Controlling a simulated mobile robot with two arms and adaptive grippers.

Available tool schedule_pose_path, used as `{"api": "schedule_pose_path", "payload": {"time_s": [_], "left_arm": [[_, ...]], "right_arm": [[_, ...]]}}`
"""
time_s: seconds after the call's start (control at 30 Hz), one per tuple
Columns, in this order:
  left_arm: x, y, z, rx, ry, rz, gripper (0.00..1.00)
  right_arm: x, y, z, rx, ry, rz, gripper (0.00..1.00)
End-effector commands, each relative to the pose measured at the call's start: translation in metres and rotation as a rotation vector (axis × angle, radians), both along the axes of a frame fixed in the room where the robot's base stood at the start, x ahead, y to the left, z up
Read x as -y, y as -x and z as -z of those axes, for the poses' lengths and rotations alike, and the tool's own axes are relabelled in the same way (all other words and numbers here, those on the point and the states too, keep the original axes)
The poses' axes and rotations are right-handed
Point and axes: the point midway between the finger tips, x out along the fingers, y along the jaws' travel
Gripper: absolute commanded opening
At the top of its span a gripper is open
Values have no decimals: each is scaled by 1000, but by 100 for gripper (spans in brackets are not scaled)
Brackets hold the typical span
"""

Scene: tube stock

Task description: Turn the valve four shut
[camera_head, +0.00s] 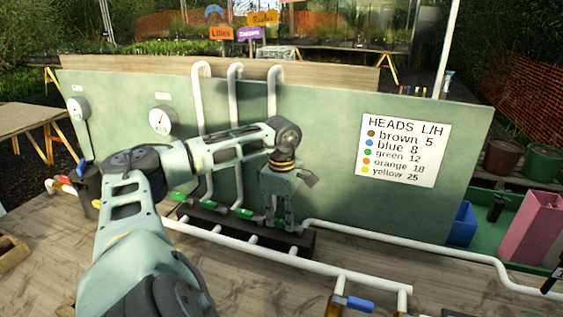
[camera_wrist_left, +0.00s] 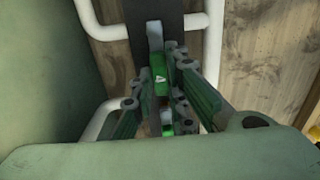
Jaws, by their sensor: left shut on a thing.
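A row of valves with green handles sits on a dark manifold block (camera_head: 220,219) at the foot of the green panel. Three of them show clear of my gripper: one at the left end (camera_head: 179,197), a second (camera_head: 208,205) and a third (camera_head: 243,213). My left gripper (camera_head: 284,224) points down over the right end of the row, its fingers around the valve there. In the left wrist view, the fingers (camera_wrist_left: 163,110) are closed about a green valve handle (camera_wrist_left: 160,86). The fingers partly hide this valve. I see no valve numbers. My right gripper is out of view.
White pipes (camera_head: 236,120) rise close behind my gripper against the panel (camera_head: 320,125). A white pipe (camera_head: 270,252) runs in front of the manifold. A blue-handled valve (camera_head: 354,303) is near the front edge. Bare bench (camera_head: 430,275) lies to the right.

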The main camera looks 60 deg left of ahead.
Motion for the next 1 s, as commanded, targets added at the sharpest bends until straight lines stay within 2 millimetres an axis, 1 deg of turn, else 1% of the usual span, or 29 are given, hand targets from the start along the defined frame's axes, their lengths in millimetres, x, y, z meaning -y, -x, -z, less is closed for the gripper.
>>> {"api": "schedule_pose_path", "payload": {"time_s": [0.47, 0.5, 0.67, 0.7, 1.0], "left_arm": [[-2, -1, -2, 5, -5, 13, 0], [-2, -1, -2, 6, -6, 13, 17], [-2, -1, -1, 3, -4, 12, 31], [-2, -1, -1, 3, -4, 12, 33], [-1, -1, -2, 2, -1, 12, 33]], "right_arm": [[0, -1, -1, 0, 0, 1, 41], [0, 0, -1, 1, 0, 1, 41], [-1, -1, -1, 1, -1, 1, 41], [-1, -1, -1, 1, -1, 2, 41], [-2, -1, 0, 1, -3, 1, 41]]}}
